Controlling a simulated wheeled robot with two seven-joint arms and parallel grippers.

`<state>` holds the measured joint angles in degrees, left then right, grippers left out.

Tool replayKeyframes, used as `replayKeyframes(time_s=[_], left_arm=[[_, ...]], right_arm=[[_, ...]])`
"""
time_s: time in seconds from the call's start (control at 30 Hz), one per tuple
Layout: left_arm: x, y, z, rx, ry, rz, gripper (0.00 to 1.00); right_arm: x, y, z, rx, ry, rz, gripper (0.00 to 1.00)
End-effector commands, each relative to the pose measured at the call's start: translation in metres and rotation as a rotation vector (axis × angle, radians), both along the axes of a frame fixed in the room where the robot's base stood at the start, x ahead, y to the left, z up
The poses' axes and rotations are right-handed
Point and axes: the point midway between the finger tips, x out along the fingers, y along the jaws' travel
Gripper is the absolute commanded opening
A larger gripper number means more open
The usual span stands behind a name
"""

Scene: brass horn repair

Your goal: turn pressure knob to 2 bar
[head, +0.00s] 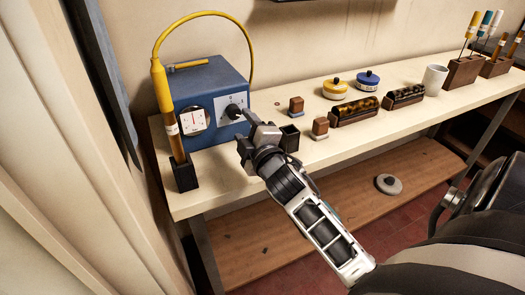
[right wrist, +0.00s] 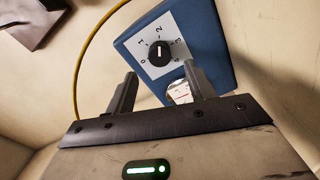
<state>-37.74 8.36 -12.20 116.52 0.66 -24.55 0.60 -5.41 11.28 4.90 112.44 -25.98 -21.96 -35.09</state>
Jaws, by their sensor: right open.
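The blue box (head: 208,82) stands at the left end of the bench with a black pressure knob (head: 234,111) on a white scale plate. In the right wrist view the knob (right wrist: 159,53) has a white pointer line, roughly toward the 2 mark at the top of the scale. A white gauge (head: 193,119) with a red needle sits left of the knob; the wrist view shows it partly hidden behind a finger. My right gripper (head: 250,120) is open in front of the knob. Its fingers (right wrist: 160,85) are apart and empty, short of the knob. My left gripper is out of view.
A yellow-handled tool (head: 161,88) on a yellow hose stands in a black holder (head: 185,173) at the box's left. Small wooden blocks (head: 320,126), an open black cup (head: 289,138), tins and racks stand to the right. The front bench strip is mostly clear.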

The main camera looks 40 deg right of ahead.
Motion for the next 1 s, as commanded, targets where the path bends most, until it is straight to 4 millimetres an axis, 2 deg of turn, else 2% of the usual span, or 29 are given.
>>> replayKeyframes(time_s=[0.03,0.2,0.4,0.6,1.0], left_arm=[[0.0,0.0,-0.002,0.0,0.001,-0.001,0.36],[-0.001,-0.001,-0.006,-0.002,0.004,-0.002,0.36],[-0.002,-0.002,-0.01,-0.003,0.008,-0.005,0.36],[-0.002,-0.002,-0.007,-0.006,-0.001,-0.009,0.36],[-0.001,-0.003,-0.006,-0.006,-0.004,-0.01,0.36]], right_arm=[[-0.014,0.003,-0.003,0.001,0.003,0.0,0.54],[-0.055,0.013,-0.003,0.002,0.003,0.0,0.54],[-0.091,0.021,-0.002,0.001,0.002,-0.001,0.54],[-0.107,0.025,0.0,0.001,-0.001,-0.001,0.54],[-0.109,0.026,0.0,0.0,-0.001,-0.001,0.54]])
